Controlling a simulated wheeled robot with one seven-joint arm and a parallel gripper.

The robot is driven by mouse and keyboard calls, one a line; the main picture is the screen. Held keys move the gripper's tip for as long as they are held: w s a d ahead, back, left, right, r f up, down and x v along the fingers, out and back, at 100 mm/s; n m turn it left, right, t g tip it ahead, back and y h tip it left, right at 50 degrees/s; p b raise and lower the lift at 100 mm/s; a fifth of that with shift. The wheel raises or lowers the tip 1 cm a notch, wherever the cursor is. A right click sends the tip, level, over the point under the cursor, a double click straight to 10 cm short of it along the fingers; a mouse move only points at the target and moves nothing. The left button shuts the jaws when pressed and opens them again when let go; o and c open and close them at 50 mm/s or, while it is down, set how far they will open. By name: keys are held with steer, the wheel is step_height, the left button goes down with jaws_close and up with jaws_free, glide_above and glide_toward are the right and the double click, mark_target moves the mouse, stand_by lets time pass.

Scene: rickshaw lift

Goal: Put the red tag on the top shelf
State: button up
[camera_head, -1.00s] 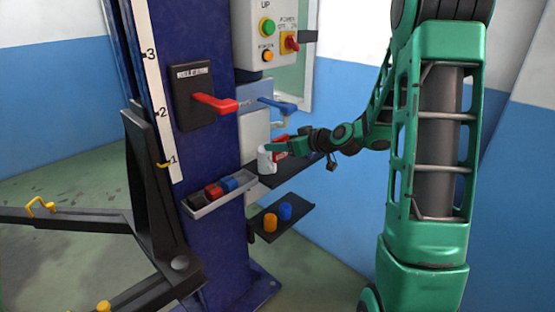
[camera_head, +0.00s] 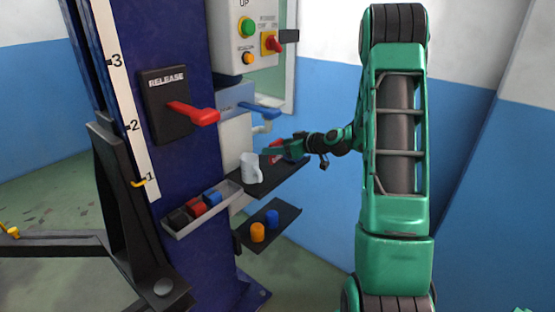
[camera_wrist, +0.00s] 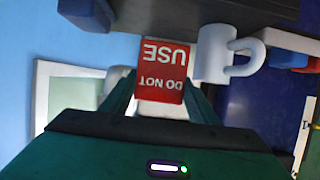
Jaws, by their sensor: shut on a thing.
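The red tag (camera_wrist: 163,72), lettered "DO NOT USE", is between the fingers of my gripper (camera_wrist: 161,92) in the wrist view, its text upside down. My gripper is shut on it. In the head view my gripper (camera_head: 283,150) hangs just above the upper dark shelf (camera_head: 287,173), and the tag (camera_head: 294,151) shows only partly behind it. A white mug (camera_head: 250,169) stands on this shelf, left of my gripper. In the wrist view the mug (camera_wrist: 211,58) is right beside the tag. I cannot tell whether the tag touches the shelf.
A lower dark shelf (camera_head: 284,226) holds an orange cylinder (camera_head: 257,232) and a blue one (camera_head: 272,217). A grey tray (camera_head: 205,222) with small blocks is on the blue column (camera_head: 190,60). A blue-handled valve (camera_head: 262,112) and control box (camera_head: 238,40) are above the shelf.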

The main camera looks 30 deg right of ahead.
mark_target(280, 157)
steer(key=shift+w+d+f, duration=0.25)
steer(key=shift+d+f, duration=0.3)
steer(key=shift+d, duration=0.3)
steer(key=shift+f, duration=1.95)
steer(key=o, duration=1)
steer(key=shift+o, duration=0.2)
